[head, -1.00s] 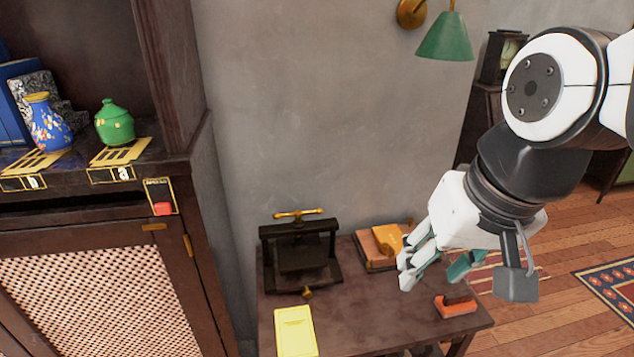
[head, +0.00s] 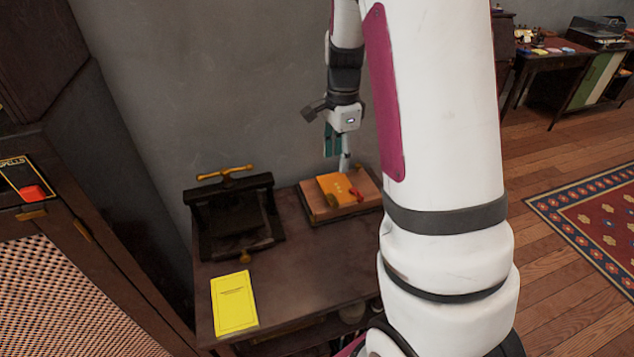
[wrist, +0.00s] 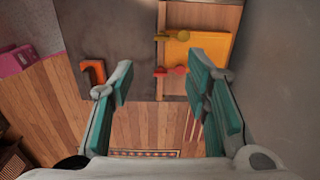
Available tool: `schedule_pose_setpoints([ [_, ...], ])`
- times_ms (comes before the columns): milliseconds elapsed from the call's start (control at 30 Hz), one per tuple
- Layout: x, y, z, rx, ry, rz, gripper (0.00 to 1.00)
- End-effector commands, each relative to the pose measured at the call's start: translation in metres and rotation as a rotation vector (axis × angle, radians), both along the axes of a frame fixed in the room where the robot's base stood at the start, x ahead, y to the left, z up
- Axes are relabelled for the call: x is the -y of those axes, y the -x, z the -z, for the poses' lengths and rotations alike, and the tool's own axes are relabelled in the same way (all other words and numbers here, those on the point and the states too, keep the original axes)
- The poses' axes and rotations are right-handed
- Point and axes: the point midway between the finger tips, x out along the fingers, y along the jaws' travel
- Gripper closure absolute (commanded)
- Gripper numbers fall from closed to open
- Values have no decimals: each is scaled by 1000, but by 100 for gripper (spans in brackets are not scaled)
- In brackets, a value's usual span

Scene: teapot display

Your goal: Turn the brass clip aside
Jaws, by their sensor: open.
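An orange booklet (head: 335,188) lies on a wooden tray (head: 312,213) at the back of the small dark table. In the wrist view the booklet (wrist: 196,50) sits on the tray, with two small clip-like pieces at its left edge. One is a brass-coloured piece (wrist: 163,37); the other is a red piece (wrist: 160,72). A red piece (head: 355,193) also shows beside the booklet in the head view. My gripper (head: 341,155) points down above the tray. In the wrist view my gripper (wrist: 160,64) is open and empty, with its fingers either side of these pieces. I see no contact.
A black press (head: 237,220) with a brass handle stands left on the table (head: 215,275), and a yellow booklet (head: 234,303) lies in front of it. An orange-red block (wrist: 94,73) shows in the wrist view. The grey wall is close behind the tray. My arm hides the table's right side.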

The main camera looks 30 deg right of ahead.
Motion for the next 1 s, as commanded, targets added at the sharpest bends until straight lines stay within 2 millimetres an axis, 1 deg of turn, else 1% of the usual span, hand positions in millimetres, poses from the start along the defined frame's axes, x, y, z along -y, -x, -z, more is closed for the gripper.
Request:
schedule_pose_setpoints([
  [33, 3, 0, 4, -6, 3, 17, 57],
  [167, 5, -1, 12, -8, 4, 32, 57],
  [267, 5, -1, 25, -10, 2, 31, 57],
  [700, 5, 0, 108, -11, 2, 29, 57],
  [900, 5, 0, 134, -9, 3, 28, 57],
  [1000, 5, -1, 140, -7, 4, 27, 57],
])
